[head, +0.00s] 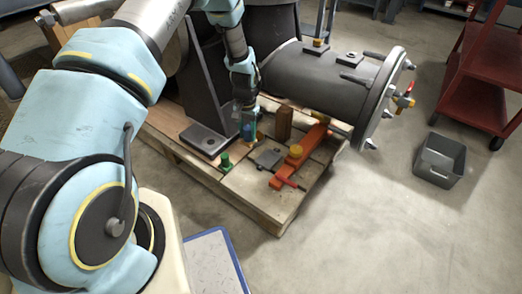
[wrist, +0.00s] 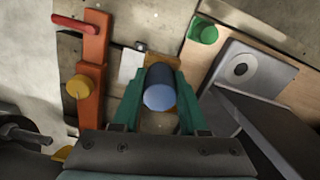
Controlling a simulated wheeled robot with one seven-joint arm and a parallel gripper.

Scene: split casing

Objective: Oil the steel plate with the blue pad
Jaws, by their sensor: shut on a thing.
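My gripper (head: 246,116) is over the wooden pallet, pointing down. In the wrist view its two green fingers (wrist: 159,78) are shut on the blue pad (wrist: 159,97), a short cylinder with a dark side and a pale blue end. The steel plate (head: 268,158), small, flat and grey, lies on the pallet right of and nearer than the pad. In the wrist view the plate (wrist: 130,66) looks pale, just left of the pad. I cannot tell whether the pad touches anything below.
An orange bar with a yellow knob (head: 295,152) lies right of the plate. A large grey vessel (head: 325,85) lies behind. A grey bin (head: 440,160) stands on open floor.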

